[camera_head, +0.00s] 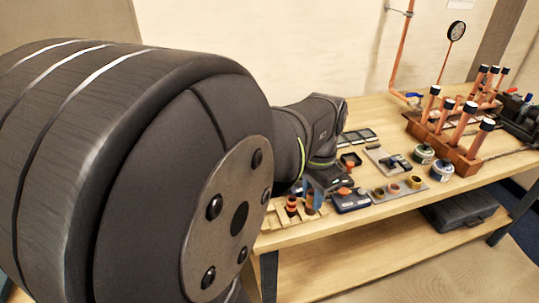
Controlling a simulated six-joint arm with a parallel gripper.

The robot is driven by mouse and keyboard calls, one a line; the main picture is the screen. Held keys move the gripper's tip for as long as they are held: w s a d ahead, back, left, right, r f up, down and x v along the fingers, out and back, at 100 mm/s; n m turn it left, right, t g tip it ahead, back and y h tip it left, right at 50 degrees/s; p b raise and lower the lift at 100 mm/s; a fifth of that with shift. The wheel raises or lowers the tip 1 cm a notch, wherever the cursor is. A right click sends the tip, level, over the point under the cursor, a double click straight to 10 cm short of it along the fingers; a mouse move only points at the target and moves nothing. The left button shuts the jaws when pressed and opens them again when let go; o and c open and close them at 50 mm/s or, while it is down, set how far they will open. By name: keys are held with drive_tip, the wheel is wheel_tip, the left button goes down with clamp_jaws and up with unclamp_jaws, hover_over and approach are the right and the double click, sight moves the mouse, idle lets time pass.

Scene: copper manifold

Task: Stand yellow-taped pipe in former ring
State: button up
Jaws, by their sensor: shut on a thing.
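My arm fills the left and middle of the head view, and its wrist hides most of my gripper (312,193). Only small bluish finger parts show below the wrist, low over the bench front near a wooden rack (273,219). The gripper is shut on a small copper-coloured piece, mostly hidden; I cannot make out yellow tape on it. Short copper pieces with dark bands (291,205) stand in the rack. To the right, a grey plate (404,193) carries several rings, one of them yellowish (414,182). I cannot tell which one is the former ring.
Round tins (424,153) stand behind the plate. A wooden block with upright black-capped copper pipes (459,150) stands at the back right. A dark case (459,211) lies on the lower shelf.

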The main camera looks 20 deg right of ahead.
drive_tip(key=w+d, duration=0.3)
drive_tip(key=w, duration=0.6)
drive_tip(key=w+d, duration=0.2)
drive_tip(key=w, duration=0.7)
drive_tip(key=shift+w+d+f, duration=0.1)
drive_tip(key=shift+w+f, duration=0.05)
drive_tip(key=shift+f, duration=2.4)
drive_tip(key=shift+f, duration=1.05)
drive_tip(key=shift+f, duration=0.65)
drive_tip(key=o, duration=0.7)
drive_tip(key=shift+r, duration=0.15)
